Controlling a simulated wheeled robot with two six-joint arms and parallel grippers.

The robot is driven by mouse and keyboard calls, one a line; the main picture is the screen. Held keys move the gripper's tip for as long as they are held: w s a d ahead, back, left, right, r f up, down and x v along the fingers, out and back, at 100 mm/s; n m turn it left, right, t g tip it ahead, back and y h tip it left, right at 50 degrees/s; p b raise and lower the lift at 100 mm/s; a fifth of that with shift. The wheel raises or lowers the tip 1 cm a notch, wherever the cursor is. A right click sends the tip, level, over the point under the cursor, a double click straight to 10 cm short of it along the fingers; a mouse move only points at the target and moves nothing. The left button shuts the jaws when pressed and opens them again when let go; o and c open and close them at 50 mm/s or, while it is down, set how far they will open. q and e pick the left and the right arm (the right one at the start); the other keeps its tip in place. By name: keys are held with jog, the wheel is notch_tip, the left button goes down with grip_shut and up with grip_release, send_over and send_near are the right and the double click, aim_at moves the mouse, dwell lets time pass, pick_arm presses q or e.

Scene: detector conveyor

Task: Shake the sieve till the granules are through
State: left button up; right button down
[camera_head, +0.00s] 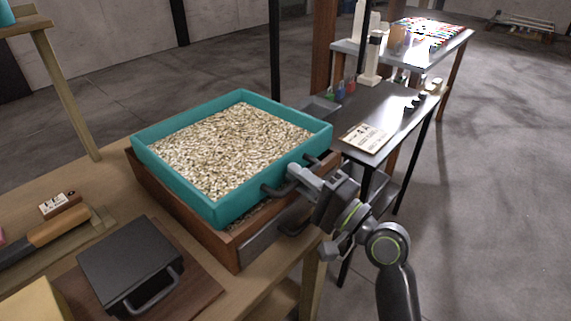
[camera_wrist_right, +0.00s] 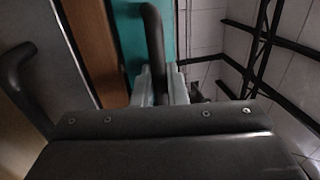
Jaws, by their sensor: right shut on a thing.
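The sieve (camera_head: 170,185) is a teal square frame filled with pale granules (camera_head: 228,140). It sits on a brown wooden box (camera_head: 243,250), whose top edge shows below the frame. A dark bar handle (camera_head: 279,187) is on the sieve's right side. My right gripper (camera_head: 300,178) is shut on that handle. In the right wrist view the handle (camera_wrist_right: 153,45) runs between the fingers, with the teal wall (camera_wrist_right: 128,30) behind it. The granules cover the sieve's floor, so the mesh is hidden. My left gripper is not in view.
A black box with a handle (camera_head: 128,262) stands on the wooden table (camera_head: 115,185) at the front left, beside a wooden-handled tool (camera_head: 58,230). Open floor lies at the right.

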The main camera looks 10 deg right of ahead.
jog(key=shift+s+d, duration=0.25)
jog(key=shift+s, duration=0.1)
jog(key=c, duration=1.8)
grip_release()
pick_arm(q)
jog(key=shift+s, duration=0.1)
pick_arm(e)
jog(key=shift+d, duration=0.1)
